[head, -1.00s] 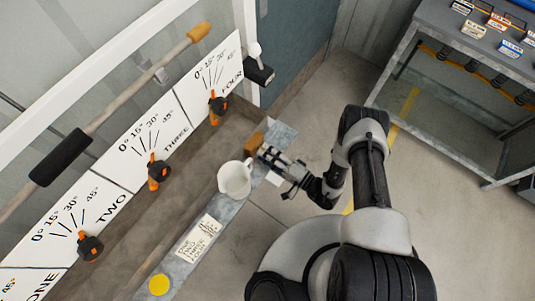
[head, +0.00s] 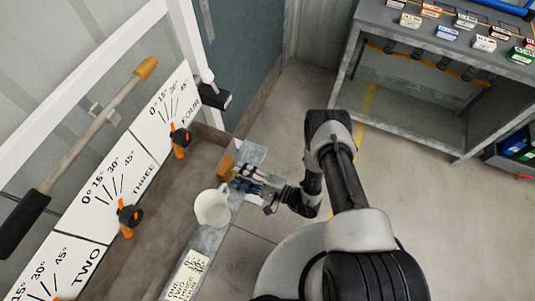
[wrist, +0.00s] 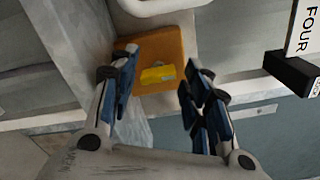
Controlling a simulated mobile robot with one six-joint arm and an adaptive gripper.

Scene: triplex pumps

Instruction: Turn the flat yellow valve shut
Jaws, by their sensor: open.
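No flat yellow valve can be made out for sure. A small flat yellow piece (wrist: 158,75) lies on the face of an orange-brown block (wrist: 150,52) in the wrist view; I cannot tell whether it is a valve or a label. The block also shows in the head view (head: 225,167), at the end of a grey ledge (head: 207,240). My gripper (head: 238,177) is open just right of the block. In the wrist view its fingers stand apart on either side of the yellow piece, and nothing is visibly held.
A white mug (head: 211,207) stands on the ledge close to my gripper. A paper note (head: 186,276) lies further along. Orange-and-black angle levers (head: 128,217) line the wall panels at left. A grey shelf table (head: 450,60) with small boxes is at upper right. The floor between is clear.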

